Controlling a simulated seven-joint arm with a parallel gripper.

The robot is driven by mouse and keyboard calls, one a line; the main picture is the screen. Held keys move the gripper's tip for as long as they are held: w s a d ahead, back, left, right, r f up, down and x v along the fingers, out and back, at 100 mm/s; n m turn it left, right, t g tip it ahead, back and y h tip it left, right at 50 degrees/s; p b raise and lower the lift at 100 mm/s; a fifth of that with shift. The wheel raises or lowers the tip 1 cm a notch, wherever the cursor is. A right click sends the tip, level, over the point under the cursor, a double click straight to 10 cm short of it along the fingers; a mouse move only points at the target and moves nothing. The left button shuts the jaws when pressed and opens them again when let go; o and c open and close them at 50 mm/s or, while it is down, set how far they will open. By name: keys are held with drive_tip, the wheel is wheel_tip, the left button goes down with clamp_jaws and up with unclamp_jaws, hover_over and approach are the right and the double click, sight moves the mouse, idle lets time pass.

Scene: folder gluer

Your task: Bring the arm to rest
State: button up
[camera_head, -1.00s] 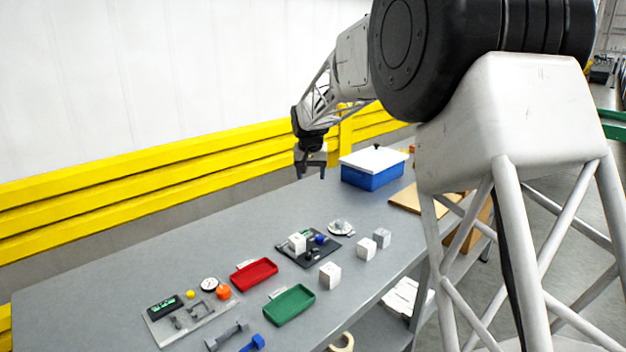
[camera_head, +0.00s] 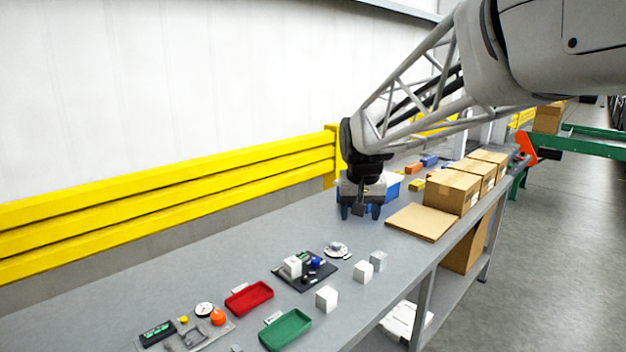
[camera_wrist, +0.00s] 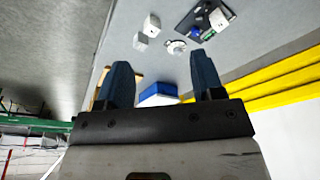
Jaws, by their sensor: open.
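My gripper (camera_head: 361,211) hangs above the far part of the grey table, in front of the blue box, with its jaws apart and nothing between them. In the wrist view my gripper (camera_wrist: 165,78) also shows two separate dark fingers with an empty gap. The blue box (camera_head: 391,188) is mostly hidden behind my gripper in the head view. It shows between the fingers in the wrist view (camera_wrist: 158,91).
A red tray (camera_head: 249,298), a green tray (camera_head: 286,331), white cubes (camera_head: 327,298) and a black fixture board (camera_head: 305,271) lie on the grey table (camera_head: 190,285). Cardboard boxes (camera_head: 452,191) stand at the far right. A yellow rail (camera_head: 170,192) runs behind.

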drive_tip(key=s+d+f, duration=0.2)
drive_tip(key=s, duration=0.9)
drive_tip(key=s+d+f, duration=0.3)
drive_tip(key=s, duration=0.8)
drive_tip(key=s+d+f, duration=0.3)
drive_tip(key=s, duration=0.9)
drive_tip(key=shift+o, duration=0.5)
drive_tip(key=shift+o, duration=1.2)
